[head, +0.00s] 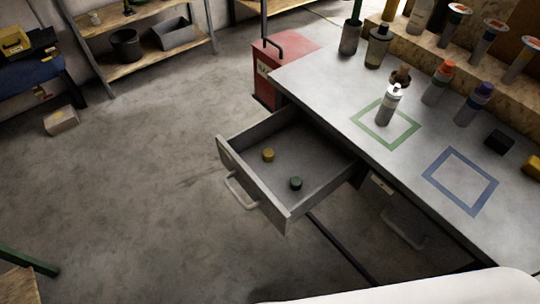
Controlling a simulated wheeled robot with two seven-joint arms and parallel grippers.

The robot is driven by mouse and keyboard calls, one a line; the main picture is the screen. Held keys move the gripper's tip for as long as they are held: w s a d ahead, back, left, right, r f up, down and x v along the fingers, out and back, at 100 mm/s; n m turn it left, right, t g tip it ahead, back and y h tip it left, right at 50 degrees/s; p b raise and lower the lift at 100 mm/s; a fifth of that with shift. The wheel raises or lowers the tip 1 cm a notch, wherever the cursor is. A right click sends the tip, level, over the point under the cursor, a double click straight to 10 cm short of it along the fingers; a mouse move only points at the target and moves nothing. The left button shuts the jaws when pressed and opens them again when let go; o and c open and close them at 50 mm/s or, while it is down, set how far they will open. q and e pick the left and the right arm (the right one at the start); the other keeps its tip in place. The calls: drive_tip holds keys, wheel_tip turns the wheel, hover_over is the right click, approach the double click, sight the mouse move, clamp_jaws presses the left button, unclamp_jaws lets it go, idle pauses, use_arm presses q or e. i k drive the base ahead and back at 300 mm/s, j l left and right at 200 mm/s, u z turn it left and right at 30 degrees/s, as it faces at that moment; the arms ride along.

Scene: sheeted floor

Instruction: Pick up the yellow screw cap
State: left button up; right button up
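The yellow screw cap (268,155) lies in the open drawer (318,159), toward its left side. A dark green cap (296,183) lies in the same drawer, nearer its front panel and apart from the yellow one. The drawer is pulled out from the grey workbench (330,78), with its handle on the front. Neither of my grippers shows in the head view.
On the bench, a white-topped bottle (388,104) stands within a green square outline (359,124). A blue square outline (433,180) is empty. Several bottles stand along the back. A red cabinet (285,58) stands beside the bench. The floor left of the drawer is clear.

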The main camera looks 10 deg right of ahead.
sight(268, 154)
drive_tip(key=k+j+z, duration=0.15)
drive_tip(key=z, duration=0.25)
drive_tip(key=k+z, duration=0.1)
drive_tip(key=z, duration=0.35)
drive_tip(key=k+j+z, duration=0.1)
drive_tip(key=z, duration=0.3)
drive_tip(key=k+l, duration=0.05)
drive_tip(key=k, duration=0.05)
